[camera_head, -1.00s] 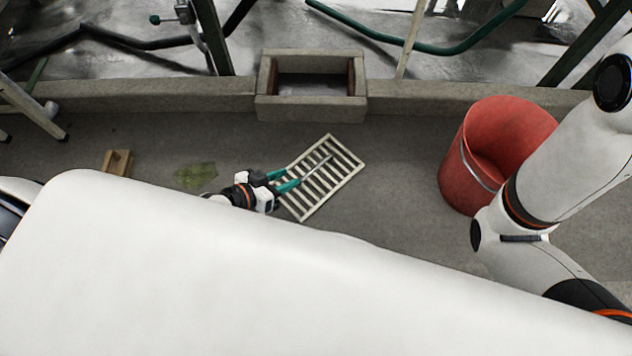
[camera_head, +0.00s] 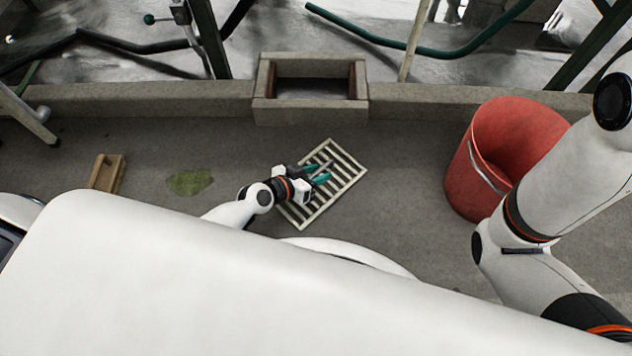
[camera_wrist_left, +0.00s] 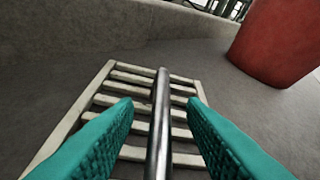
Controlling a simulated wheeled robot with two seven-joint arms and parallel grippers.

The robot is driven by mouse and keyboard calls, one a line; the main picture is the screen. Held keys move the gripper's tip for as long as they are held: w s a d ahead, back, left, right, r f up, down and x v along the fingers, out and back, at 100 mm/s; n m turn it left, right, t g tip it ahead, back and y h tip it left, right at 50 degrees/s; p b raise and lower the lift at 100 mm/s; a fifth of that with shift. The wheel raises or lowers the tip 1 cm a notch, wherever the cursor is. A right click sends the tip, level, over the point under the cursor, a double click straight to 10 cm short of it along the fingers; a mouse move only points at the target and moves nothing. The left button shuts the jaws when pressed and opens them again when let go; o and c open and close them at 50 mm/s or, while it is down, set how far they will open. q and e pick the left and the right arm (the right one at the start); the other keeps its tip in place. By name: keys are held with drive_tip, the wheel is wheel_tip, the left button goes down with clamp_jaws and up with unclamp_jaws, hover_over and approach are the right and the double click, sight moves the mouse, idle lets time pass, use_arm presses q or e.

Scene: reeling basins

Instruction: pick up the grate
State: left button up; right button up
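The grate (camera_head: 345,180) is a pale slatted panel lying flat on the grey floor in front of the low wall. A metal bar (camera_wrist_left: 159,120) runs along its middle, over the slats. My left gripper (camera_head: 320,173) is over the grate in the head view. In the left wrist view its two green fingers (camera_wrist_left: 160,128) are apart, one on each side of the bar, with gaps on both sides. I cannot tell how far above the slats the fingertips are. The right arm shows at the right of the head view, but its gripper is out of view.
A red bucket (camera_head: 462,183) stands right of the grate. A stone box-shaped opening (camera_head: 310,112) sits in the low wall (camera_head: 160,98) behind it. A green patch (camera_head: 189,181) and a small wooden block (camera_head: 106,173) lie to the left. The floor around the grate is clear.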

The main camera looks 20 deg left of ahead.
use_arm(q)
clamp_jaws()
drive_tip(key=shift+a, duration=0.1)
idle(1.2)
drive_tip(key=shift+w+r, duration=0.15)
